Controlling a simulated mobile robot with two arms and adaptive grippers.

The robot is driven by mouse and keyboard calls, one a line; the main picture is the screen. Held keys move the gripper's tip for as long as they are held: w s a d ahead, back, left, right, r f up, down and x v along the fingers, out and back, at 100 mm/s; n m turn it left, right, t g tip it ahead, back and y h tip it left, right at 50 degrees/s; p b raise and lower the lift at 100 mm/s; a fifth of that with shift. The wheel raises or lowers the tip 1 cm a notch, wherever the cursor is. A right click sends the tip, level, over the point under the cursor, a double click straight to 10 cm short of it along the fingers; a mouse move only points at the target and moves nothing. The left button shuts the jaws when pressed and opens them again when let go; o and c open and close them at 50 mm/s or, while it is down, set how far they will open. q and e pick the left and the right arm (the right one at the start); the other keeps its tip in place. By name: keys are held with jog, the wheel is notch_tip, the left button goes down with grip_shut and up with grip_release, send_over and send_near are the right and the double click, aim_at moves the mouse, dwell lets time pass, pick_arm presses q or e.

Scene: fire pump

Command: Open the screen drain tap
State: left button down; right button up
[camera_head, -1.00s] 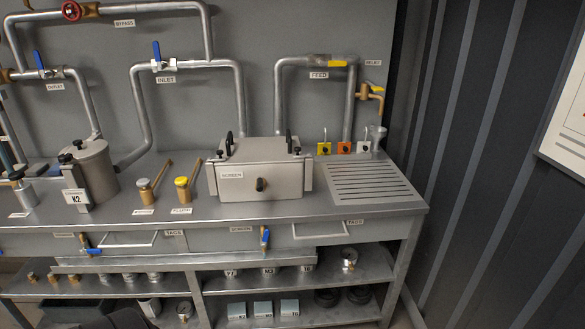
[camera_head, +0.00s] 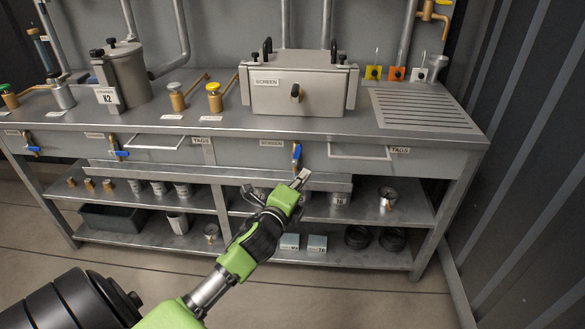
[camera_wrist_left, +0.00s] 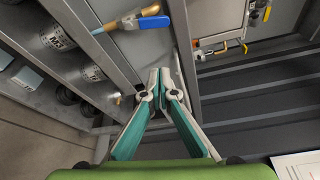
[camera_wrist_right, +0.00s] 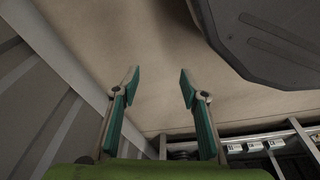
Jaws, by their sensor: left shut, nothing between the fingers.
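The screen drain tap (camera_head: 297,153) has a blue lever and hangs under the bench front, just right of the SCREEN label. Its lever looks roughly vertical in the head view. In the left wrist view its blue lever (camera_wrist_left: 154,22) and brass body lie up and left of the fingertips. My left gripper (camera_head: 301,180) is shut and empty, just below the tap in the head view. In the left wrist view the closed fingertips (camera_wrist_left: 164,72) are apart from the lever. My right gripper (camera_wrist_right: 159,76) is open and empty over bare floor.
The grey screen box (camera_head: 312,88) stands on the bench above the tap. A drawer handle (camera_head: 358,154) is right of the tap. Another blue-levered tap (camera_head: 118,152) is further left. The lower shelf (camera_head: 340,250) holds parts. The floor in front is clear.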

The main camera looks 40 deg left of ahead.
aim_at(298, 155)
pick_arm(q)
jog(key=w+a+b, duration=0.1)
jog(key=w+a, duration=0.4)
jog(key=w, duration=0.2)
jog(key=shift+w+a, duration=0.2)
jog(key=shift+w, duration=0.1)
pick_arm(e)
jog(key=r, duration=0.1)
jog(key=w+r, duration=0.1)
jog(key=r, duration=0.1)
jog(key=shift+w+a+r, duration=0.1)
jog(key=shift+w+r, duration=0.25)
jog(key=shift+w, duration=0.05)
pick_arm(q)
jog(key=shift+r, duration=0.1)
jog(key=n, duration=0.2)
jog(key=a+n+t, duration=0.1)
jog(key=shift+s+r+b, duration=0.25)
jog(key=shift+s+b, duration=0.1)
jog(key=shift+s, duration=0.05)
pick_arm(e)
jog(key=shift+w+r, duration=0.25)
jog(key=shift+r, duration=0.75)
pick_arm(q)
jog(key=shift+w, duration=0.1)
